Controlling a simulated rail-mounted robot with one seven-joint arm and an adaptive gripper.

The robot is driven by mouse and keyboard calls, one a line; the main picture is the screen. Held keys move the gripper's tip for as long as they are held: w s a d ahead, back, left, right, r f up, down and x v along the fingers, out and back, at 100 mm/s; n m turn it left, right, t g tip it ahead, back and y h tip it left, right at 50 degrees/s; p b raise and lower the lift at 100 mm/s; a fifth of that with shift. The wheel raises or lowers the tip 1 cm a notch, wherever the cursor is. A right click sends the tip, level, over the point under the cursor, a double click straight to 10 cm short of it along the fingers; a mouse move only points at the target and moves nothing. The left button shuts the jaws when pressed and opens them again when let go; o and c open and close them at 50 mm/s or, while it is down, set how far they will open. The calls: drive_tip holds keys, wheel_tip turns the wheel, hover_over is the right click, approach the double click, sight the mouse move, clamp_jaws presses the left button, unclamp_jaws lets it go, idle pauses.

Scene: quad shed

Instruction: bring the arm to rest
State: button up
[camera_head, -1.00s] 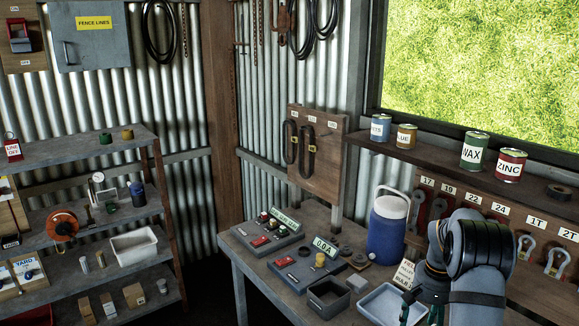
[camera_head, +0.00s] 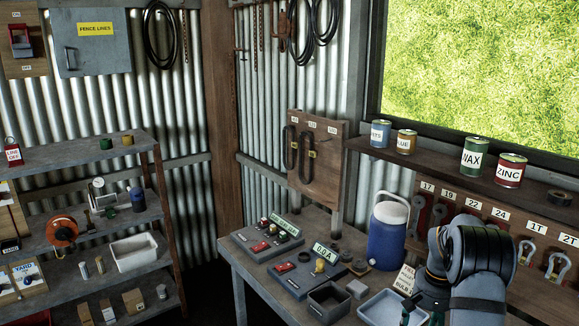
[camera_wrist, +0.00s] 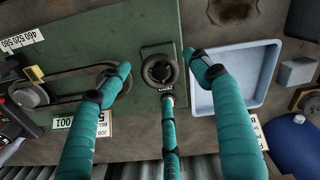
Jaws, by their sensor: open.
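My gripper (camera_wrist: 157,66) is open, its teal fingers spread and nothing between them. In the wrist view a dark round knob (camera_wrist: 159,71) on a green panel (camera_wrist: 150,25) lies behind the gap between the fingertips. The middle fingertip appears just below the knob; I cannot tell whether it touches. In the head view my arm reaches down at the lower right, and only bits of the teal fingers (camera_head: 405,315) show at the bottom edge. The panel and knob are out of the head view.
A pale blue tray (camera_wrist: 204,96) lies right of the panel, beside the right finger. A belt and pulley (camera_wrist: 28,94) are at left. A blue jug (camera_head: 386,240), an open grey box (camera_head: 328,300) and switch units (camera_head: 268,240) stand on the bench. Cans line the shelf (camera_head: 430,155) above.

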drive_tip(key=shift+f, duration=0.75)
drive_tip(key=shift+w+m, duration=0.1)
drive_tip(key=shift+m, duration=0.7)
drive_tip(key=m, duration=0.3)
drive_tip(key=shift+r+m, duration=0.15)
drive_tip(key=shift+m, duration=0.25)
drive_tip(key=m, duration=0.3)
drive_tip(key=shift+m+p, duration=0.35)
drive_tip(key=shift+m, duration=0.05)
drive_tip(key=m+p, duration=0.1)
drive_tip(key=m, duration=0.4)
drive_tip(key=shift+r+p, duration=0.1)
drive_tip(key=shift+p, duration=0.2)
drive_tip(key=m+p, duration=0.2)
drive_tip(key=m, duration=0.2)
drive_tip(key=shift+m, duration=0.4)
drive_tip(key=shift+r, duration=0.75)
